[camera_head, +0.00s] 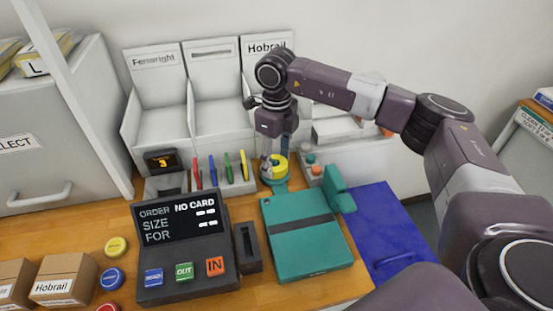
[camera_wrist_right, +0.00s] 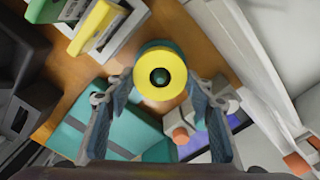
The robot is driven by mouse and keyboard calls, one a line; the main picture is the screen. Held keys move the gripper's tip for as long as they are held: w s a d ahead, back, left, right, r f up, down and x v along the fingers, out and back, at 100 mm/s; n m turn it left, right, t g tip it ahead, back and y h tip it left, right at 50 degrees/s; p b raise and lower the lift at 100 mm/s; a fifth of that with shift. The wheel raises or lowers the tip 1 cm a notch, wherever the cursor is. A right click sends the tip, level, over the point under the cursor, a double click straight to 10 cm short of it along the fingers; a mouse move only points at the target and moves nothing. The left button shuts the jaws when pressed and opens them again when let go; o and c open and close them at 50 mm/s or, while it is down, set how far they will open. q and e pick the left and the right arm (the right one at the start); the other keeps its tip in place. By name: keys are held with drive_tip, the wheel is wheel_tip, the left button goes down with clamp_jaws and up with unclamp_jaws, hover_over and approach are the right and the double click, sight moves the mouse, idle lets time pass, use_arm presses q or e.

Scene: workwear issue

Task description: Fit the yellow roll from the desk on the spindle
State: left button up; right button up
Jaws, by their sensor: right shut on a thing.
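The yellow roll (camera_head: 280,166) is at the back of the desk, at the teal spindle stand (camera_head: 276,186). My right gripper (camera_head: 273,165) comes down from above and is shut on the roll. In the right wrist view, the roll (camera_wrist_right: 160,91) sits between the two fingertips (camera_wrist_right: 161,84), facing the camera. A dark green round centre shows in its hole, and part of the teal stand (camera_wrist_right: 162,45) shows behind its edge. I cannot tell how far down the roll sits on the spindle. My left gripper is not in view.
Several coloured pens (camera_head: 228,166) stand just left of the stand. A teal case (camera_head: 300,252) lies in front, with a dark order terminal (camera_head: 187,265) to its left. White bins (camera_head: 217,120) rise behind.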

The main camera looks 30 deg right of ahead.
drive_tip(key=shift+f, duration=0.3)
idle(0.5)
drive_tip(key=o, duration=1.2)
drive_tip(key=shift+o, duration=0.2)
drive_tip(key=shift+r, duration=0.1)
drive_tip(key=shift+r+p, duration=2.5)
drive_tip(key=shift+r, duration=1.95)
